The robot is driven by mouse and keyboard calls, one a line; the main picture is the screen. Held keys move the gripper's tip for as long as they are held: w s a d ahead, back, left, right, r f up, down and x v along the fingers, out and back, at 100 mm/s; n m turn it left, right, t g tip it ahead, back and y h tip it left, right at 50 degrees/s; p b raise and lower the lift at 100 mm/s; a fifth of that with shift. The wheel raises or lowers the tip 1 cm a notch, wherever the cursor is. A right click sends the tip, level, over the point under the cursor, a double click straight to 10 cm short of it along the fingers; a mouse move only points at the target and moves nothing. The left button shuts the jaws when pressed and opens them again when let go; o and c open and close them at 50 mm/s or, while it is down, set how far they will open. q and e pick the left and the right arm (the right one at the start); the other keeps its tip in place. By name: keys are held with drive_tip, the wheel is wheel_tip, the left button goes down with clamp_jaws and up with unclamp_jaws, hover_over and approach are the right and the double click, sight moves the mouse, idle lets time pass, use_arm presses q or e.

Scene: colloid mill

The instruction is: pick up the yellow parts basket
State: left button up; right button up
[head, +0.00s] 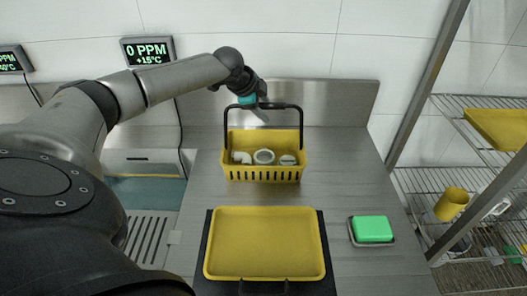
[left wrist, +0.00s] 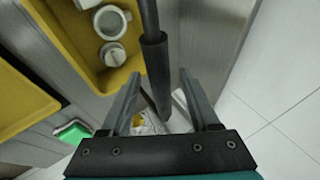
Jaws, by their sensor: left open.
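The yellow parts basket (head: 265,169) stands upright on the steel counter with its black handle (head: 287,106) raised. White ring-shaped and bent parts (head: 264,157) lie inside it. My left gripper (head: 261,114) is at the top bar of the handle. In the left wrist view the open fingers (left wrist: 160,78) stand on either side of the thick dark grip of the handle (left wrist: 156,62). I cannot tell whether a finger touches it. The basket's yellow wall (left wrist: 75,42) shows at the upper left there. My right gripper is not in view.
A yellow tray (head: 265,243) on a black base lies in front of the basket. A green block (head: 373,229) sits in a small dish to the right. A wire rack (head: 470,180) stands at the right, a raised steel backsplash (head: 345,100) behind. Bare counter lies right of the basket.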

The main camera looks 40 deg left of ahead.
use_arm(q)
drive_tip(key=shift+x, duration=1.35)
drive_tip(key=shift+c, duration=0.4)
clamp_jaws()
drive_tip(key=shift+w+r, duration=0.1)
drive_tip(key=shift+r, duration=0.05)
